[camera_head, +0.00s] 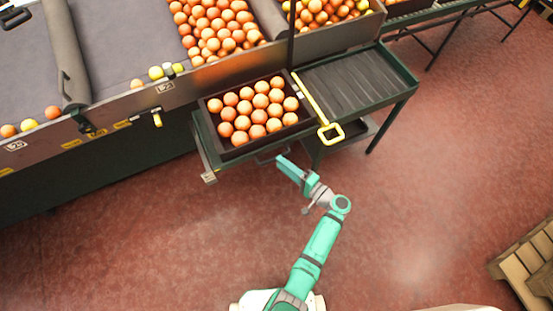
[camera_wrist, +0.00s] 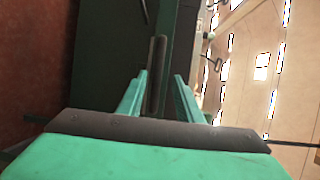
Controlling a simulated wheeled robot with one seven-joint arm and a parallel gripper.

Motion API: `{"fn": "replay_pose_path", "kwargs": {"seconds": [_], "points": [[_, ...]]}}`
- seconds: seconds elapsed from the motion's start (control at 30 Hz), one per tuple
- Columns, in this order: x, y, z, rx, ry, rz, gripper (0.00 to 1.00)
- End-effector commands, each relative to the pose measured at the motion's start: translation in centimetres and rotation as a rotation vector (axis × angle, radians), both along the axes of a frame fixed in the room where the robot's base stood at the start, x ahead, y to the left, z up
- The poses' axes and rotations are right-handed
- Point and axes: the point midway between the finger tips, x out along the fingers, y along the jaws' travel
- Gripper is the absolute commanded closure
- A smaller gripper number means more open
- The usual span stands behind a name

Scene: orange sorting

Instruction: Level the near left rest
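A green stand (camera_head: 199,130) carries a dark crate (camera_head: 213,137) of oranges. At its near left corner a grey bar (camera_head: 203,155) slopes down to a pale end block (camera_head: 209,177); it looks like the near left rest and is tilted, not level. My gripper (camera_head: 281,160) is in front of the stand's near edge, right of that bar and apart from it. In the wrist view my gripper (camera_wrist: 160,85) has its two teal fingers apart. A dark rod (camera_wrist: 157,65) shows between or beyond them; I cannot tell whether it touches them.
A sorting line (camera_head: 110,115) with loose fruit runs behind and left. A wooden pallet (camera_head: 525,265) lies at the right. The red floor (camera_head: 130,235) is clear at the left front.

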Motion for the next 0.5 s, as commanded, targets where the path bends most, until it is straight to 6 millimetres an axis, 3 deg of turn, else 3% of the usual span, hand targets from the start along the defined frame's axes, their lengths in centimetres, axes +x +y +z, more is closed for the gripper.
{"fn": "replay_pose_path", "kwargs": {"seconds": [0.2, 0.5], "points": [[-2.8, -2.7, 0.2, -0.002, 0.0, -0.002, 0.68], [-4.4, -4.1, 0.4, -0.001, -0.001, 0.001, 0.68]]}}
